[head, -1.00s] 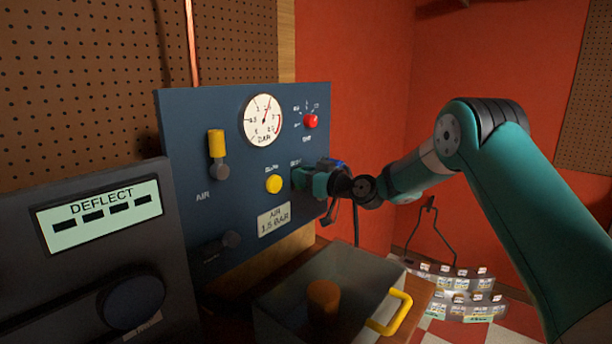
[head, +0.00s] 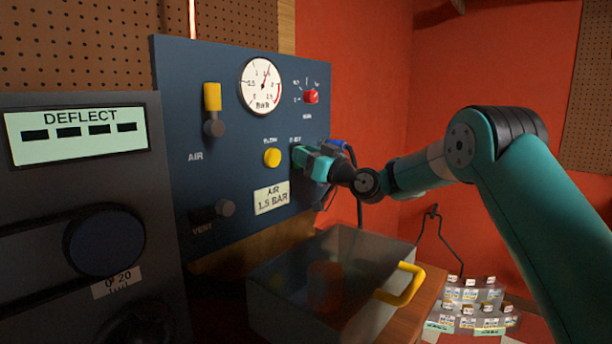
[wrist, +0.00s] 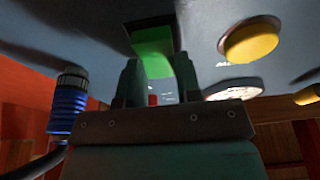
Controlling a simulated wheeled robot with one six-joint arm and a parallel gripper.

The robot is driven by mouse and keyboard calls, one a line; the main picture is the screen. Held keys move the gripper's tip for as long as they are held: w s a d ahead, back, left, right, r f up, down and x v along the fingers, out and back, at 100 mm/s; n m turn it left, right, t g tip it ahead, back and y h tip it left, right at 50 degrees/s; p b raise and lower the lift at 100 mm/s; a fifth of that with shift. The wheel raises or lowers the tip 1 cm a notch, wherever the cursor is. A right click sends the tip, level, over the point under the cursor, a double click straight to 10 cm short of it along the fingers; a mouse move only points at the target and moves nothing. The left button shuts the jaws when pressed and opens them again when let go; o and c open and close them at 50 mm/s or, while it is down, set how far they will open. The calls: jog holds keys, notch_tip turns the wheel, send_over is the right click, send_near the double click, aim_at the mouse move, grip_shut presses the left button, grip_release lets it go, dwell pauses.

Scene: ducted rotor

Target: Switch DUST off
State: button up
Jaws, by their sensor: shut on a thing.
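My gripper (head: 302,157) is at the blue panel (head: 240,180), just right of the yellow button, under a small label that is partly unreadable but looks like DUST. In the wrist view my gripper (wrist: 158,72) has its two fingers on either side of a bright green switch part (wrist: 152,52), set in a dark square opening (wrist: 148,27) in the panel. The fingers are shut on this green part. In the head view the switch is hidden behind the gripper, and its position cannot be read.
A yellow button (head: 272,158) sits left of the gripper; it also shows in the wrist view (wrist: 250,41). A red knob (head: 311,97) and gauge (head: 262,86) are above. A blue connector (wrist: 67,103) is close beside the gripper. A grey bin (head: 285,290) with a yellow handle stands below.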

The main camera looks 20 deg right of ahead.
jog(key=f+t+y+b, duration=0.1)
jog(key=b, duration=0.4)
jog(key=shift+d, duration=0.15)
jog(key=shift+r, duration=0.3)
jog(key=o, duration=0.9)
jog(key=shift+d, duration=0.1)
